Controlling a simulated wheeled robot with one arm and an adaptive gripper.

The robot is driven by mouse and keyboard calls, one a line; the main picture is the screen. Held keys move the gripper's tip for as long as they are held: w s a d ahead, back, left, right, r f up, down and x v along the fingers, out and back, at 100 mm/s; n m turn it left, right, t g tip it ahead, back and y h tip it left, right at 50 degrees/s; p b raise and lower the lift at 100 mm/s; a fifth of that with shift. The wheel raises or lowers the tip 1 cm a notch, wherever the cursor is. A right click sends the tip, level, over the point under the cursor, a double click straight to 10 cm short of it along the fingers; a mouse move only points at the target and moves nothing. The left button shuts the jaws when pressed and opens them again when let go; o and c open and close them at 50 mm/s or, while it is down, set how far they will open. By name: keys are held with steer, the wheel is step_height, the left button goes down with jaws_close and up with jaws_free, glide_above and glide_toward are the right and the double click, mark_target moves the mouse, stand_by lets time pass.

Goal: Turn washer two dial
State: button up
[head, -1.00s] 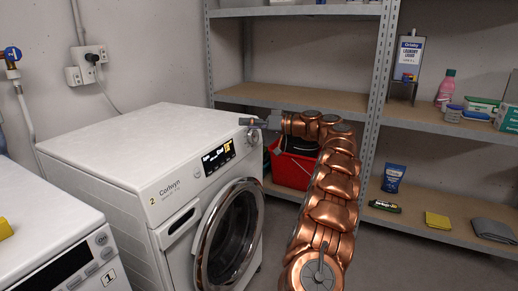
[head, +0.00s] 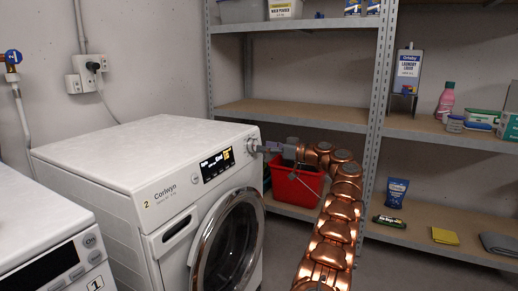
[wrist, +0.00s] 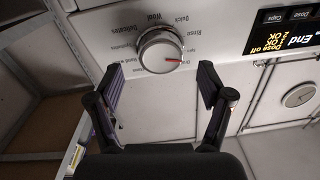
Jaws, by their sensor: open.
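Washer two (head: 160,194) is white, with a yellow "2" and a lit display (head: 217,165). Its dial (head: 251,145) is near the top right corner of its front. In the wrist view the dial (wrist: 158,50) is round and silvery, with a red mark pointing right and cycle names around it. My gripper (head: 262,148) is in front of the dial. In the wrist view its fingers (wrist: 159,72) are spread apart, one toward each side of the dial's lower part, with nothing held between them.
Washer two's round door (head: 228,240) is below the panel. Washer one (head: 45,240) stands at the left. A red bucket (head: 297,187) is on the shelf unit (head: 290,115) behind my arm. Laundry goods are on the right shelves.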

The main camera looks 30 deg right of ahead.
mark_target(253, 146)
steer(key=shift+x, duration=1.6)
steer(key=c, duration=1.2)
